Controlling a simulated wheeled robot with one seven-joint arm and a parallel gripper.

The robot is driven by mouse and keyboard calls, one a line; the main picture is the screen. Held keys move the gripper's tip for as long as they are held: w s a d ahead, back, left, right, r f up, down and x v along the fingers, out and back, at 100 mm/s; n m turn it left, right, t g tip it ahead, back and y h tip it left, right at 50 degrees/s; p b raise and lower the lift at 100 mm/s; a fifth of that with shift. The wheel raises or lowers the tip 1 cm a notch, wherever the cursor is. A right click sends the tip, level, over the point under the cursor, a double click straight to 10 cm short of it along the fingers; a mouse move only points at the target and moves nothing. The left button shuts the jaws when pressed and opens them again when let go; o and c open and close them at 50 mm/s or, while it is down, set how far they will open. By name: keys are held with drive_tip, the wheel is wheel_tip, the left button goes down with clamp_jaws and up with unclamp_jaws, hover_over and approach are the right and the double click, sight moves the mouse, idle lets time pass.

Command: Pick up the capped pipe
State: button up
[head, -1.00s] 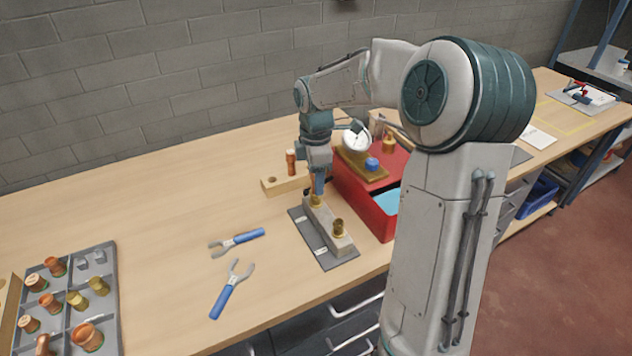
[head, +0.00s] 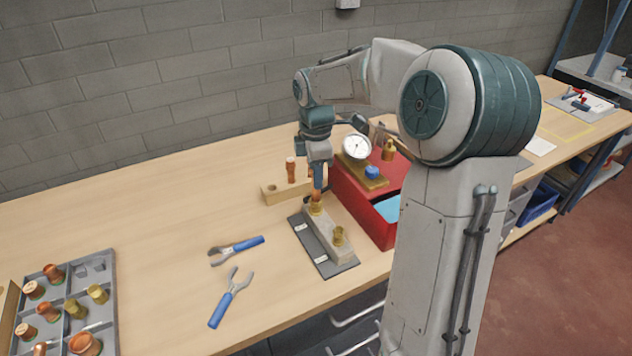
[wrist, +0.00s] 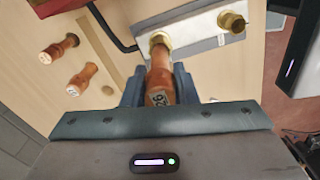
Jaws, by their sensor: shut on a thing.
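The capped pipe, a copper-coloured piece with a numbered end (wrist: 160,88), is between my gripper's fingers (wrist: 159,92) in the wrist view. In the head view my gripper (head: 318,182) points down and is shut on the pipe (head: 316,197). The pipe stands upright over the far brass fitting (head: 315,209) of a grey block (head: 327,230). I cannot tell whether its lower end is still inside that fitting. The near brass fitting (head: 338,236) is empty of any pipe.
A wooden block (head: 272,194) with copper pipes (head: 291,170) stands just behind. A red box (head: 375,213) carrying a gauge (head: 356,148) is close on the right. Blue-handled tools (head: 232,297) and a tray of fittings (head: 107,300) lie left. The table between is clear.

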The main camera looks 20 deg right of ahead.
drive_tip(key=s+d+r+b, duration=0.1)
drive_tip(key=s+d+r, duration=0.5)
drive_tip(key=d+r, duration=0.2)
drive_tip(key=shift+s+d, duration=0.3)
drive_tip(key=shift+d, duration=0.55)
